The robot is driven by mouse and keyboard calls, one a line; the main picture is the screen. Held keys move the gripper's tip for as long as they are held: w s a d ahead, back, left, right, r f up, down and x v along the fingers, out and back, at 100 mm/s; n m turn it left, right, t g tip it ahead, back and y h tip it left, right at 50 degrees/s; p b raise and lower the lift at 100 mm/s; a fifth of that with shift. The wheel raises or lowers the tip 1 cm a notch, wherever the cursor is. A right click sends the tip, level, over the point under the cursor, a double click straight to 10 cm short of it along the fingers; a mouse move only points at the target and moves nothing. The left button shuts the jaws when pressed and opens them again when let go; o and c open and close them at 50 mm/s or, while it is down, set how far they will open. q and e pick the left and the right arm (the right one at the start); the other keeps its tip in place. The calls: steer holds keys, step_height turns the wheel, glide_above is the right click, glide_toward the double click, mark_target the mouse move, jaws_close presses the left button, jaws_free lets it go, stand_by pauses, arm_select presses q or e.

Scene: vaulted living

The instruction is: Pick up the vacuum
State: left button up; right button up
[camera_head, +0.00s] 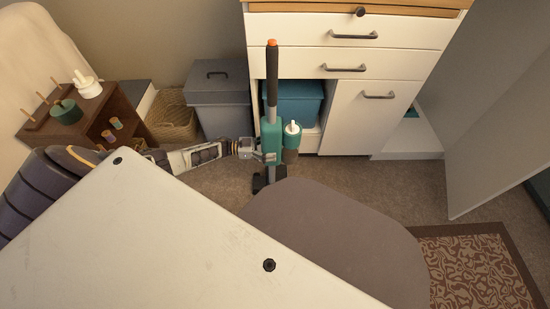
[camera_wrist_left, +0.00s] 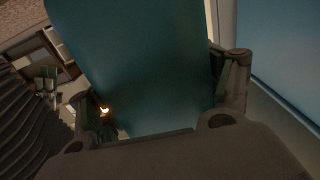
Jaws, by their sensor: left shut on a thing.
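The vacuum (camera_head: 271,135) is an upright stick type with a teal body, a dark handle with an orange tip, and a dark floor head. It stands upright in front of the white cabinet in the head view. My left gripper (camera_head: 268,156) reaches in from the left and is shut on the vacuum's teal body. In the left wrist view the teal body (camera_wrist_left: 135,65) fills the space between the fingers of the gripper (camera_wrist_left: 165,105). My right gripper is not in view.
The white cabinet (camera_head: 349,60) with a teal bin (camera_head: 300,100) stands behind. A grey lidded bin (camera_head: 219,98) and a wicker basket (camera_head: 172,115) are to the left. A grey rounded seat (camera_head: 330,235) lies in front. A patterned rug (camera_head: 475,265) is at lower right.

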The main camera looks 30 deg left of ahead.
mark_target(272, 141)
arm_select(q)
steer(key=c, duration=0.4)
steer(key=shift+w+d+r, duration=0.1)
steer(key=shift+c, duration=0.6)
steer(key=shift+r, duration=0.1)
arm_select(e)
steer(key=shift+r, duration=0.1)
arm_select(q)
steer(key=shift+r+p, duration=1.55)
steer(key=shift+r, duration=0.5)
steer(key=shift+c, duration=0.2)
steer(key=shift+r+p, duration=1.7)
steer(key=shift+r, duration=1.15)
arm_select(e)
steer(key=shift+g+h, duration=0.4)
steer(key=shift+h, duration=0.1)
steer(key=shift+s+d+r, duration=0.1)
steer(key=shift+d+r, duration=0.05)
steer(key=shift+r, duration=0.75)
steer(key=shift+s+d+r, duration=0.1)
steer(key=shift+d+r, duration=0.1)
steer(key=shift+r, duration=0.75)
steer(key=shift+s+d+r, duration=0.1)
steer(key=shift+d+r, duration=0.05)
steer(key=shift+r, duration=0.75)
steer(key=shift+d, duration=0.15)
